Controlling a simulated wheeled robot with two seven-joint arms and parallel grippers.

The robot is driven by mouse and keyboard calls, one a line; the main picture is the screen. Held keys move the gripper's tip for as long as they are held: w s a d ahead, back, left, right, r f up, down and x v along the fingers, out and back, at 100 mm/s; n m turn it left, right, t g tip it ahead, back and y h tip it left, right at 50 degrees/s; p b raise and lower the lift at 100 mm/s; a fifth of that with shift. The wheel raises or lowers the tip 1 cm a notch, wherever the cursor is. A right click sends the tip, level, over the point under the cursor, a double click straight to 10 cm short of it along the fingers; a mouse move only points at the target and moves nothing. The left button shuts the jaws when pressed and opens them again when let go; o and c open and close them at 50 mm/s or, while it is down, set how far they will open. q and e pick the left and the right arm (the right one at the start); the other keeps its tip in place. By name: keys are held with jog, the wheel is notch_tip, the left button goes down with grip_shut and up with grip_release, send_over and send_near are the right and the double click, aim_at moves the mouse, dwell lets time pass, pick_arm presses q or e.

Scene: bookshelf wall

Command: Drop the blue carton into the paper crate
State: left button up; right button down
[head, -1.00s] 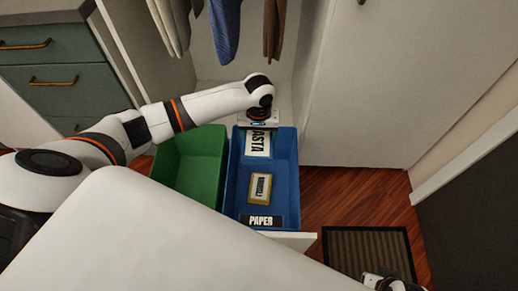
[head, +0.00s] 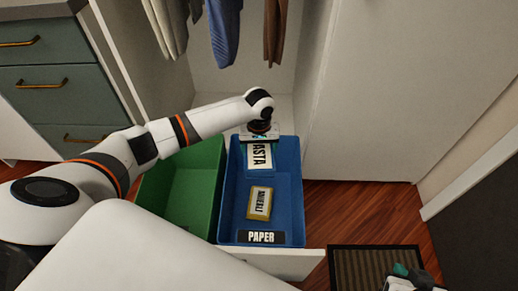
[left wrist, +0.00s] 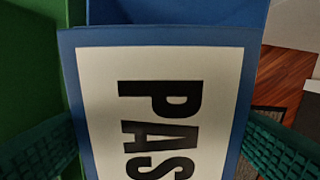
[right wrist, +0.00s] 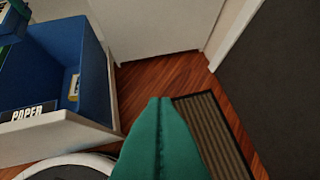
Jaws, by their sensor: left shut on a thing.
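The blue carton (head: 260,158) has a white label, with "ASTA" readable in the head view. My left gripper (head: 260,137) is shut on it and holds it at the far end of the blue crate (head: 294,200) labelled PAPER. In the left wrist view the carton (left wrist: 160,42) fills the middle between teal finger pads, its label reading "PAS". Its bottom end is hidden, so I cannot tell whether it touches the crate floor. My right gripper (head: 402,275) is far to the right, over the mat; the right wrist view shows its teal fingers (right wrist: 160,125) together and empty.
A yellow-edged carton (head: 259,202) lies in the blue crate. A green crate (head: 160,190) stands left of it, in the same pulled-out drawer (head: 285,262). Clothes (head: 224,30) hang behind. A striped mat (head: 365,265) lies on the floor at right.

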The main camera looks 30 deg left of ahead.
pick_arm(q)
notch_tip(320, 180, down, 2)
jog(key=shift+b, duration=1.05)
jog(key=shift+f+b, duration=0.75)
jog(key=shift+b, duration=0.2)
jog(key=shift+f, duration=0.1)
pick_arm(e)
jog(key=w+a+r+t+y, duration=0.2)
jog(key=w+r+t, duration=0.1)
jog(key=r+t, duration=0.3)
jog(key=w+a+r+t+y, duration=0.1)
jog(key=w+a+r+t, duration=0.1)
jog(key=w+r+t, duration=0.2)
jog(key=shift+w+a+r+n+t+y, duration=0.15)
jog(key=shift+w+r+n+t+y, duration=0.2)
jog(key=shift+r+t, duration=1.05)
jog(key=shift+r+g, duration=0.5)
jog(key=shift+g, duration=0.1)
pick_arm(q)
jog(key=o, duration=1)
